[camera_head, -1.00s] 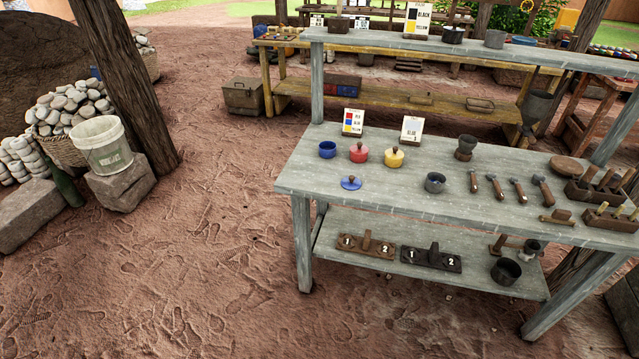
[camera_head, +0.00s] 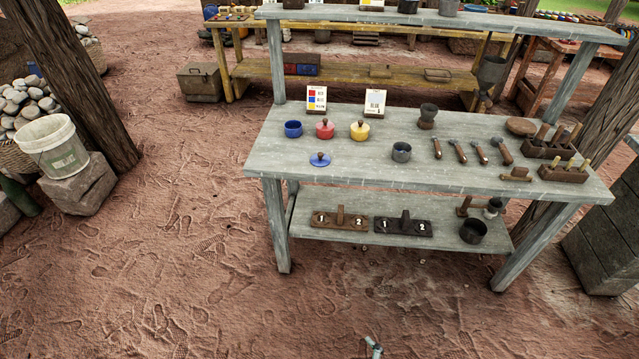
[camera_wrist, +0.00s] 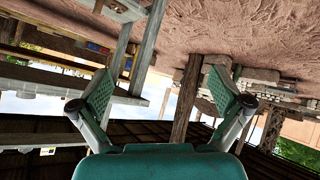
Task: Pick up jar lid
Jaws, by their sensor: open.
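A blue jar lid (camera_head: 319,161) with a dark knob lies on the grey table's near left part. An open blue jar (camera_head: 293,129) stands just behind it. A red jar (camera_head: 325,131) and a yellow jar (camera_head: 360,132) stand to the right, each with a knobbed lid on. My gripper (camera_wrist: 160,88) is open and empty in the wrist view, its green fingers wide apart. The wrist view looks tilted and shows no lid. A small grey piece, likely of my arm, shows at the bottom of the head view, well short of the table.
The grey table (camera_head: 280,157) also holds a dark cup (camera_head: 401,152), several tools and two sign cards. Its lower shelf (camera_head: 352,237) bears numbered blocks. A white bucket (camera_head: 52,146) stands far left. Bare ground in front of the table is clear.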

